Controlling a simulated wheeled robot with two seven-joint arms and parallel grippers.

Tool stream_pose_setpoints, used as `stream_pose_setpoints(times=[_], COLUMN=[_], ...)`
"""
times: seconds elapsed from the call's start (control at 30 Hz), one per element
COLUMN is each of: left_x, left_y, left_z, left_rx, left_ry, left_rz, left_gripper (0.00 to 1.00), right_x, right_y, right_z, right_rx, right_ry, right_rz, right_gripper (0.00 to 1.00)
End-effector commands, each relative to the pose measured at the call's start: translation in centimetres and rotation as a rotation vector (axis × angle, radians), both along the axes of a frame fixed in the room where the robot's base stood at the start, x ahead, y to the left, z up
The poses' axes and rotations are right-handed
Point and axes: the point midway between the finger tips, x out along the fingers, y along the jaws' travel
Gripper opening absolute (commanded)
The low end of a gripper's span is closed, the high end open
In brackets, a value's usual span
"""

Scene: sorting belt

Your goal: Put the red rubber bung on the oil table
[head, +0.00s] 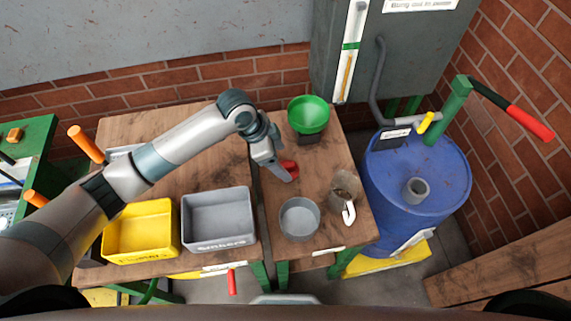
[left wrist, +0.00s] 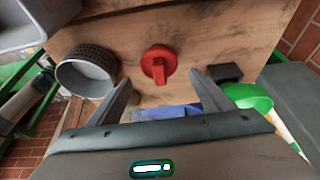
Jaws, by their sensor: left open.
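The red rubber bung (head: 290,168) is on the wooden top of the oil table (head: 322,163), between the green funnel and the grey round dish. In the left wrist view the bung (left wrist: 158,64) shows as a red disc with a raised grip, on bare wood. My left gripper (head: 283,177) is over the oil table, right at the bung, and partly hides it in the head view. In the left wrist view its fingers (left wrist: 161,90) are spread wide with nothing between them; the bung lies just beyond the tips, apart from both. My right gripper is out of view.
The green funnel (head: 308,114) stands behind the bung. The grey dish (head: 299,219) and a clear jug (head: 344,190) stand in front. Yellow (head: 141,232) and grey (head: 218,218) bins are on the table to the left. A blue drum (head: 417,184) stands right.

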Motion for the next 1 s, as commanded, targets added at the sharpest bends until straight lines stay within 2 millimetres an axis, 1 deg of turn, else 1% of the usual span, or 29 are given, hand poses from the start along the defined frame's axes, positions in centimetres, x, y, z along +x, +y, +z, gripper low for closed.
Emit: stream_pose_setpoints(times=[0.03,0.2,0.4,0.6,1.0], left_x=[0.0,-0.2,-0.4,-0.6,-0.6], left_y=[0.5,1.5,2.4,2.7,2.7], left_z=[0.7,3.5,5.8,6.5,6.5], left_rx=[0.001,0.001,0.000,0.001,0.001], left_ry=[-0.005,-0.003,-0.001,0.000,0.000], left_rz=[-0.001,-0.001,-0.001,0.000,0.000], left_gripper=[0.74,0.74,0.74,0.74,0.74], right_x=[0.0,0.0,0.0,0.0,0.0], right_y=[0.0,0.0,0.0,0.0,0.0], right_z=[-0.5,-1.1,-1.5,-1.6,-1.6], right_rx=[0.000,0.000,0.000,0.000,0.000], right_ry=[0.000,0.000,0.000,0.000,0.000], right_rz=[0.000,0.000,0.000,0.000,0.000], right_gripper=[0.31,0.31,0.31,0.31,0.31])
